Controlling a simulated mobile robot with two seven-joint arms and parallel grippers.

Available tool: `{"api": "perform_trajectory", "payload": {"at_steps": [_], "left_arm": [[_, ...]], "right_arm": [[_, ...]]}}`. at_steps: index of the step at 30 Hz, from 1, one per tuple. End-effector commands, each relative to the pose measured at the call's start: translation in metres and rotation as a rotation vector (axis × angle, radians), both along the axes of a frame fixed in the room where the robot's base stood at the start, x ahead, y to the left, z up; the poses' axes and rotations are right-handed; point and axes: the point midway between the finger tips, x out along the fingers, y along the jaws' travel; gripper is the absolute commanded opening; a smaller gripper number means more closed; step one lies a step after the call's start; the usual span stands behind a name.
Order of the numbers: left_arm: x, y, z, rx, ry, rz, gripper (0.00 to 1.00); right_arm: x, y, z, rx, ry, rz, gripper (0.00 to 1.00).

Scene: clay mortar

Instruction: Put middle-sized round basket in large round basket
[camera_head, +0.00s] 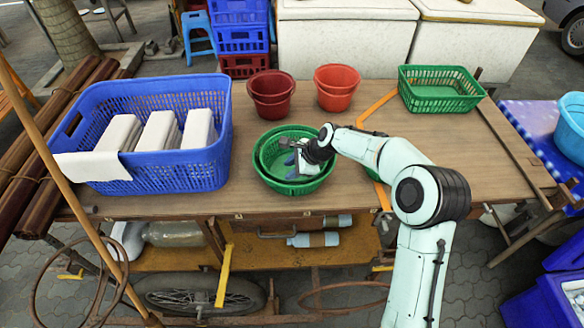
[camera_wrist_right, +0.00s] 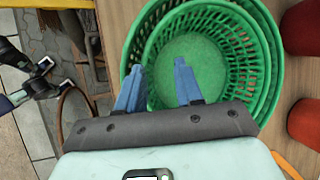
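Two green round baskets show nested on the wooden table, the inner one (camera_wrist_right: 190,60) sitting inside the wider outer one (camera_head: 287,191), with its rim uneven and off-centre. In the wrist view their rims overlap closely. More green (camera_head: 372,152) shows behind my right arm, mostly hidden. A dark jointed shape (camera_wrist_right: 25,75), possibly my left gripper, is at the wrist view's left.
A blue crate (camera_head: 205,165) with white blocks stands left of the baskets. A dark red pot (camera_head: 270,97) and a red pot (camera_head: 336,96) stand behind them. A green rectangular basket (camera_head: 439,104) is at the back right. The table (camera_head: 480,170) is bare at the right.

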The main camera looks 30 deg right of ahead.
Motion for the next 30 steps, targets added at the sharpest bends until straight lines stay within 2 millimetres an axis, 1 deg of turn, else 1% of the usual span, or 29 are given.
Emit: {"api": "perform_trajectory", "payload": {"at_steps": [3,5,8,15,18,21,24,30], "left_arm": [[0.001,0.0,0.004,-0.001,-0.002,0.0,0.43],[0.001,0.0,0.003,0.0,-0.001,0.0,0.43],[0.001,0.0,0.003,0.0,-0.001,0.0,0.43],[0.002,0.0,0.005,0.0,-0.002,0.0,0.43],[0.002,0.0,0.006,0.0,-0.002,0.0,0.43],[0.002,0.0,0.007,0.0,-0.002,0.0,0.43],[0.002,0.0,0.007,0.0,-0.002,0.0,0.43],[0.002,0.0,0.007,0.0,-0.002,0.0,0.43]], "right_arm": [[0.001,-0.001,0.009,-0.001,-0.003,-0.001,0.36],[-0.003,-0.004,0.016,-0.004,-0.004,-0.002,0.36],[-0.013,-0.01,0.032,-0.004,-0.004,-0.004,0.36],[-0.037,-0.025,0.077,-0.004,-0.003,-0.002,0.36],[-0.045,-0.03,0.091,-0.002,-0.004,-0.003,0.36],[-0.051,-0.034,0.1,-0.003,-0.002,-0.002,0.36],[-0.054,-0.036,0.106,-0.001,0.0,-0.001,0.36],[-0.056,-0.036,0.107,0.0,0.0,0.0,0.36]]}}
